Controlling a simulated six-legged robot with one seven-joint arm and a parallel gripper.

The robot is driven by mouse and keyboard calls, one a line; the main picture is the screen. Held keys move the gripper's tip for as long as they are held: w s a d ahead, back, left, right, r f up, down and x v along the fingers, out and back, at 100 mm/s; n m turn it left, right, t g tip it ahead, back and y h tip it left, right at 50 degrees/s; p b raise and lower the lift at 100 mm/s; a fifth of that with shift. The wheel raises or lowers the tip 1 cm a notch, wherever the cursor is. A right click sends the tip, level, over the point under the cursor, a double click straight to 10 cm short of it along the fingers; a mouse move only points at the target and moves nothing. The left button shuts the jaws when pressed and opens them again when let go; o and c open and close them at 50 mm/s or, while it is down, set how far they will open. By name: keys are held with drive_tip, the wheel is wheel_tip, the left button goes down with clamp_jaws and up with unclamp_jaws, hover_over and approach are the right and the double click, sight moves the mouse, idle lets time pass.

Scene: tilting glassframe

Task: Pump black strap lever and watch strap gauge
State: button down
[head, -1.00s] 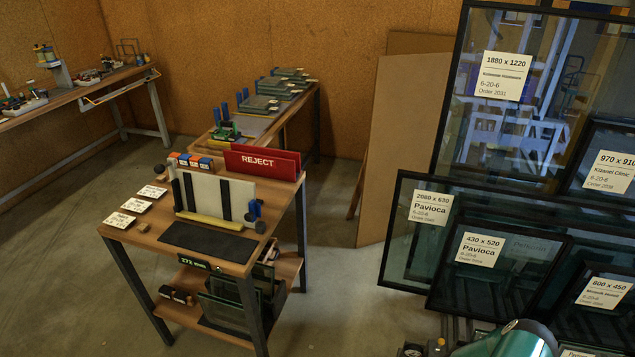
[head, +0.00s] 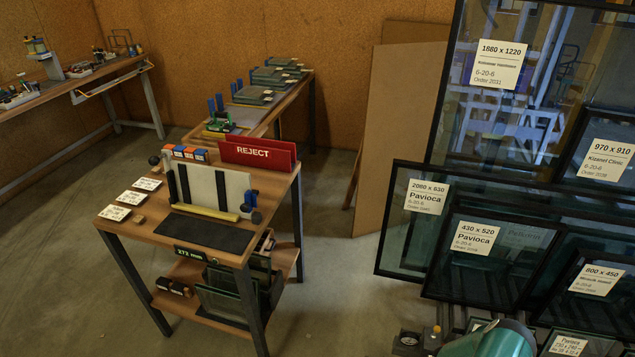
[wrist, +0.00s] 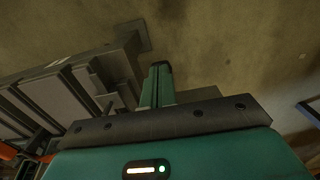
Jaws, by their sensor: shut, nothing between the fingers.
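In the head view, a small round gauge (head: 408,341) in a dark housing shows at the bottom edge, its needle too small to read. A dark fitting with a yellowish top (head: 435,332) stands just right of it. I cannot make out the black strap lever for certain in either view. My gripper (wrist: 160,68) shows in the wrist view, its fingers together and empty above the concrete floor. Grey metal framework lies left of the fingers, apart from them. In the head view my teal arm covers part of the bottom right; the gripper is out of that view.
Framed glass panes with paper labels (head: 475,238) lean at the right. A wooden bench with a red REJECT sign (head: 258,153) stands left of centre. The wrist view also shows an orange part (wrist: 8,151) at the left edge. Open floor (head: 335,300) lies between bench and panes.

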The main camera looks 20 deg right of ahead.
wheel_tip(320, 180, up, 10)
drive_tip(key=shift+f, duration=0.15)
idle(0.7)
